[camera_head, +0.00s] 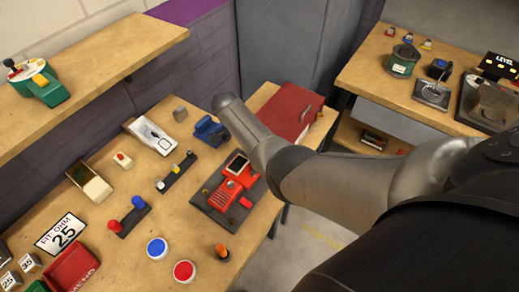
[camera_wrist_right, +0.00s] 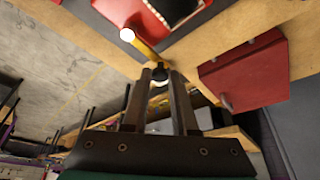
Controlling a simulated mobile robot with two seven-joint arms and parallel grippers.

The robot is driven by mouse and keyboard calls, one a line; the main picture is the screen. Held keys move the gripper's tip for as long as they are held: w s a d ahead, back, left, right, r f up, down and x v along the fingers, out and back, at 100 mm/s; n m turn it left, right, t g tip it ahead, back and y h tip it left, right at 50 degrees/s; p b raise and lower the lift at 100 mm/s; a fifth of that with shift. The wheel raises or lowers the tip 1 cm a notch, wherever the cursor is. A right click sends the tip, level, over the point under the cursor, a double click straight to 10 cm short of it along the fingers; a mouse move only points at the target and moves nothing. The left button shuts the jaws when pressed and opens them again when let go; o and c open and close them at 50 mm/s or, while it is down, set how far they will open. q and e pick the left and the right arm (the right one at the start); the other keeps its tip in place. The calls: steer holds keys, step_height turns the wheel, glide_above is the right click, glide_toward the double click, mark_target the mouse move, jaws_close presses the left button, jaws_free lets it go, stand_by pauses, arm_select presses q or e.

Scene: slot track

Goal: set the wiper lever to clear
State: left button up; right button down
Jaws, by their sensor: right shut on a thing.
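A red device (camera_head: 236,176) with a small dark screen stands on a dark plate on the middle table. In the right wrist view, part of a red body with a grey screen (camera_wrist_right: 172,8) shows at the top edge. A short yellow lever (camera_wrist_right: 145,51) with a white round end sticks out below it; I take it for the wiper lever, but no label is readable. My right gripper (camera_wrist_right: 160,76) is shut on the lever's dark-knobbed end. In the head view my right arm hides the gripper and lever. My left gripper is not in view.
A red box (camera_head: 287,110) with a handle lies at the table's far right; it shows close by in the wrist view (camera_wrist_right: 243,75). A shelf (camera_head: 95,70) and another desk (camera_head: 375,75) hold more devices.

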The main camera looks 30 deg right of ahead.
steer(key=shift+s+d, duration=0.1)
steer(key=c, duration=0.7)
jaws_free()
steer(key=p+v, duration=0.2)
steer(key=v, duration=1.3)
steer(key=shift+r, duration=0.15)
